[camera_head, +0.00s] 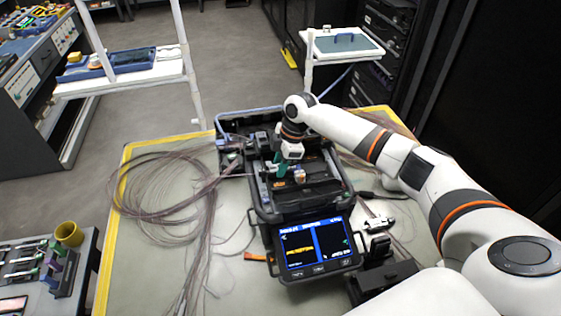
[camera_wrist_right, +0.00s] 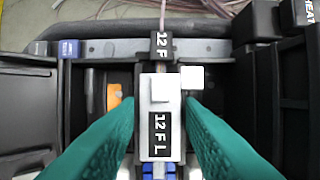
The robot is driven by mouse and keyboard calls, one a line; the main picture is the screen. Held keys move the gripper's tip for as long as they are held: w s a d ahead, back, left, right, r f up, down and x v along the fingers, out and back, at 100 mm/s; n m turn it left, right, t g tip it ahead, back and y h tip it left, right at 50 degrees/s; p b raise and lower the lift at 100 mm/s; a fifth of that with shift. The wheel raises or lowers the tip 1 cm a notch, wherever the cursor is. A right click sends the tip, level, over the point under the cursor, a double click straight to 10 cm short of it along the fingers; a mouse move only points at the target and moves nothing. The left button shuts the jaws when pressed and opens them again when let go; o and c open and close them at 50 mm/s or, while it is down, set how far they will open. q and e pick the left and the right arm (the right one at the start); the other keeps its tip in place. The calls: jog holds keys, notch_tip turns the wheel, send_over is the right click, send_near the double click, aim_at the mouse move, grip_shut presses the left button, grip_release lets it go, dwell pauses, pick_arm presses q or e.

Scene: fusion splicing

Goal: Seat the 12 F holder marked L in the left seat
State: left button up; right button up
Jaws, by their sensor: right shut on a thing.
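In the head view my right gripper (camera_head: 283,166) is low over the open splicer (camera_head: 330,200). The holder is over the splicer's dark bed; I cannot tell whether it touches the seat. The left seat is hidden beneath the holder and fingers. My left gripper is not in view.
A black tag marked 12 F (camera_wrist_right: 161,45) sits on the fibre just beyond the holder. The splicer's lit screen (camera_head: 315,243) faces front. Coiled fibres (camera_head: 165,200) cover the left of the table. A small tool (camera_head: 378,222) lies right of the screen.

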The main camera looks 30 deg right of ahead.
jog(key=shift+p, duration=0.3)
dwell(0.5)
jog(key=shift+f, duration=0.1)
dwell(0.6)
jog(key=o, duration=1.1)
jog(key=b+v, duration=0.2)
jog(key=v, duration=1)
